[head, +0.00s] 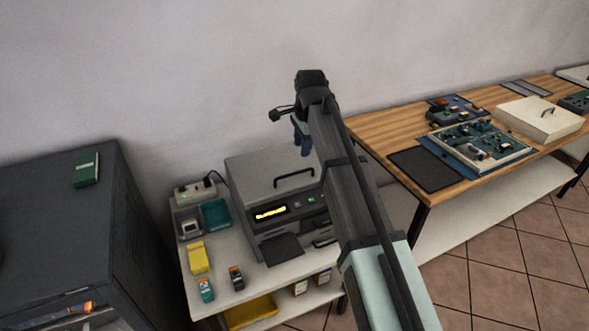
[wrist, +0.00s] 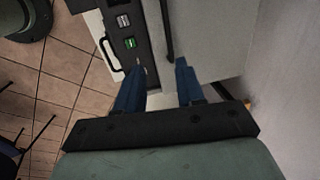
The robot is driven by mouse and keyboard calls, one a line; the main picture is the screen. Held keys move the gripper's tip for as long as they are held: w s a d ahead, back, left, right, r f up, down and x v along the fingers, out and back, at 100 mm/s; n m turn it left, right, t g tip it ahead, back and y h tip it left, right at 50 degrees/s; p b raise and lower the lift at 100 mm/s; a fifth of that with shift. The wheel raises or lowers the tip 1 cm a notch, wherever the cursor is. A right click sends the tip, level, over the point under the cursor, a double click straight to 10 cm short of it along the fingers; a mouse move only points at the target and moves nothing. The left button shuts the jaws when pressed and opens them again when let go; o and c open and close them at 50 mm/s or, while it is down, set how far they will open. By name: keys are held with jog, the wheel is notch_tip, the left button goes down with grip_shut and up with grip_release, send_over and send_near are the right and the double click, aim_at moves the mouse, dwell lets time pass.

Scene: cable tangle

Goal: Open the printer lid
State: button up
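The printer (head: 262,222) stands on a white table, with its grey lid (head: 255,172) lying shut. A black bar handle (head: 295,178) is on the lid near its front edge. My gripper (head: 305,153) is above the far right part of the lid, pointing down, and my arm hides the printer's right side. In the wrist view my gripper (wrist: 160,62) has its two blue fingers apart with nothing between them. The handle (wrist: 167,30) shows beyond the fingertips, roughly in line with the gap, and the lid (wrist: 210,35) lies to its right. I see no contact.
A power strip (head: 195,188), a teal box (head: 215,214), a yellow box (head: 198,257) and small cartridges (head: 236,277) sit left of the printer. A dark cabinet (head: 60,215) is at left. A wooden workbench (head: 392,133) with circuit boards is at right. A wall is close behind.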

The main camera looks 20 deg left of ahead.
aim_at(294, 174)
jog(key=a+f, duration=0.1)
jog(key=f, duration=0.3)
jog(key=w+a+f, duration=0.1)
jog(key=f, duration=0.3)
jog(key=w+a+f, duration=0.1)
jog(key=f, duration=0.3)
jog(key=shift+a, duration=0.15)
grip_shut()
dwell(0.4)
dwell(0.4)
